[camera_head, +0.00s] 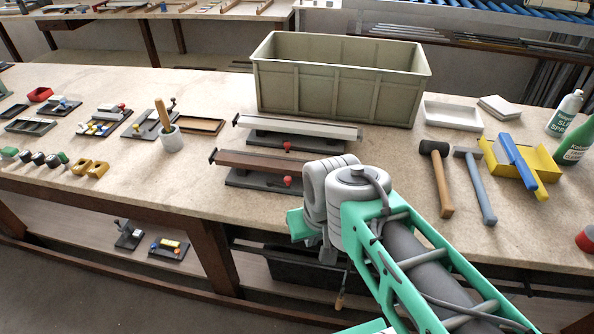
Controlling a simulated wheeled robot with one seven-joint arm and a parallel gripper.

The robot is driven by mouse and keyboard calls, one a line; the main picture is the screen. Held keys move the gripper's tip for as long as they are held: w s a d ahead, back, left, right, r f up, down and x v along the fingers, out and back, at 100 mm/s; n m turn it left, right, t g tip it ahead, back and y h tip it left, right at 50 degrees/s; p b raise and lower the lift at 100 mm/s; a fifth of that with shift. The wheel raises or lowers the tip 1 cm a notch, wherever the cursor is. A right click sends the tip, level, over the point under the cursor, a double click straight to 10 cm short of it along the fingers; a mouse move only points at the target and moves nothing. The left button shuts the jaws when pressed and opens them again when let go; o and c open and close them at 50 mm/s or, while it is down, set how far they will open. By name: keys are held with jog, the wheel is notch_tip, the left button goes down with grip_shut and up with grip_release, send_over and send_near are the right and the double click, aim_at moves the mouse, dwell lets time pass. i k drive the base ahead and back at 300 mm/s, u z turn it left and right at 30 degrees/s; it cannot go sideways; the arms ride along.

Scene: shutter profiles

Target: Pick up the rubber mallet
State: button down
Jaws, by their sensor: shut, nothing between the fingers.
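The rubber mallet (443,185) lies on the workbench, right of centre. It has a black head at the far end and a light wooden handle pointing toward the near edge. A hammer with a blue-grey handle (480,190) lies close to its right, apart from it. My arm reaches in from the lower right, and its grey wrist joints are left of the mallet near the bench's front edge. My gripper's fingers do not show; they are out of sight around or below the wrist.
A large olive crate (335,90) stands behind. Two clamped profiles (265,162) lie left of my arm. A white tray (452,115) is behind the mallet; a yellow holder with a blue tool (515,160) and bottles (578,140) are to the right.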

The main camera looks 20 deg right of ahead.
aim_at(436, 150)
jog(key=z, duration=0.7)
